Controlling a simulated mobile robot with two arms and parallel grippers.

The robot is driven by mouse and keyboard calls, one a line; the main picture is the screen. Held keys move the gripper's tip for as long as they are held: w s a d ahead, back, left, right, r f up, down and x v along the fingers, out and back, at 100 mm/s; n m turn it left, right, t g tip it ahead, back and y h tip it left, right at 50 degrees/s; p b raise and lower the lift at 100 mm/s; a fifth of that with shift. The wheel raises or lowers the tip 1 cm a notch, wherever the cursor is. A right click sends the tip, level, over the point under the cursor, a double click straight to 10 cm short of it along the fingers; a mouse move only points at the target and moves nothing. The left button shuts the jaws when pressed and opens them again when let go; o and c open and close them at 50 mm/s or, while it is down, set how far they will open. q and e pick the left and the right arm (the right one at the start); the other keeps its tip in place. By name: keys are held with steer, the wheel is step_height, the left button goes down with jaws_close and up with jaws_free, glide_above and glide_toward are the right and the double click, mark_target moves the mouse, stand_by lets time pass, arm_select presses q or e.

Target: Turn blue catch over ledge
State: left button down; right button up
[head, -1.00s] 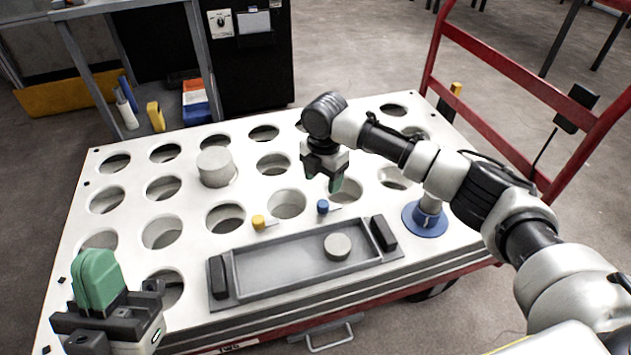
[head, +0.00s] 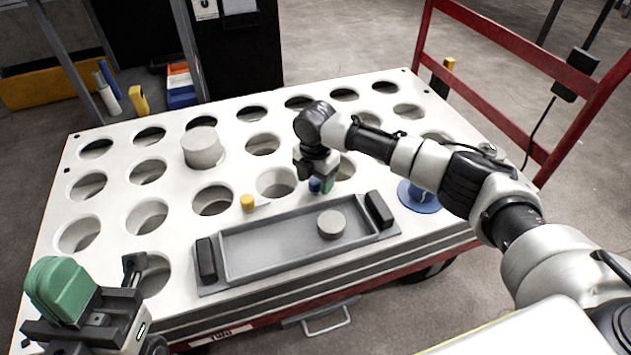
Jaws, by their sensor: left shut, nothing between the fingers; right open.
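The blue catch (head: 314,185) is a small blue knob on the white perforated table top, just behind the grey tray. My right gripper (head: 319,184) points down at it, open, with its green fingertips around or right beside the knob. I cannot tell whether they touch it. The gripper hides most of the catch's arm and any ledge beside it. My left gripper (head: 60,289) is at the lower left, its green fingers shut together and empty, away from the catch.
A yellow catch (head: 247,203) sits left of the blue one. The grey tray (head: 262,262) holds a grey disc (head: 331,224) and has dark end handles. A pale cylinder (head: 202,148) stands at a hole. Several open holes cover the table top (head: 110,207). A red rail (head: 519,55) rises at the right.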

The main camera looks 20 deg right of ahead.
steer(key=c, duration=0.9)
